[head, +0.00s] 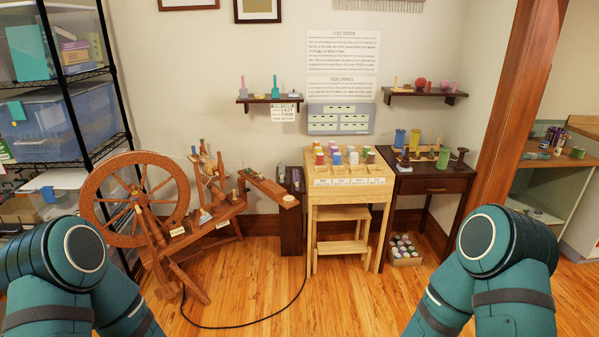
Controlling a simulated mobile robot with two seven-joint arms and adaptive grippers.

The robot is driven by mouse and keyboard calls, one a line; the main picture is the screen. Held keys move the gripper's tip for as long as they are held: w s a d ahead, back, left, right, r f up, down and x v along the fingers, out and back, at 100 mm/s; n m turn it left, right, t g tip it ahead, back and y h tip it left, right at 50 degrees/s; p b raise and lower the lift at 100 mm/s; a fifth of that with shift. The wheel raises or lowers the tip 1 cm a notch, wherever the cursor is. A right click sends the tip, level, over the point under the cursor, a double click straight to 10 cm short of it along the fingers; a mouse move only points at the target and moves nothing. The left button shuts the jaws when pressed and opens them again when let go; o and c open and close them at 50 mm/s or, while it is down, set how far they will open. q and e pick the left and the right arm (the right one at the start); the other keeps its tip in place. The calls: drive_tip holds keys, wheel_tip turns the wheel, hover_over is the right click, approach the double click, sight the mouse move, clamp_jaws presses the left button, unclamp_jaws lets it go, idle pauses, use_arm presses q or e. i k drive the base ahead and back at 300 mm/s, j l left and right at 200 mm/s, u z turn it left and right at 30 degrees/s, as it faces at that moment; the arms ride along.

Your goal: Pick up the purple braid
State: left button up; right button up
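I cannot make out a purple braid for certain at this distance. Several small spools in mixed colours stand on the light wooden table (349,205), and one at its right end (370,158) looks purple. A narrow dark stand (291,225) left of that table holds small items too small to name. Both of my teal arms show at the lower left and lower right. Neither gripper is in view.
A spinning wheel (135,158) stands at the left, beside a black wire rack (105,60). A wooden step stool (340,247) is under the light table. A dark side table (432,185) stands right of it. A black cord (240,326) crosses the open wooden floor in front.

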sight(296, 172)
drive_tip(key=i+l, duration=0.15)
drive_tip(key=i, duration=0.4)
drive_tip(key=i+l, duration=0.2)
drive_tip(key=i, duration=0.4)
drive_tip(key=i+z, duration=0.45)
drive_tip(key=i, duration=1.95)
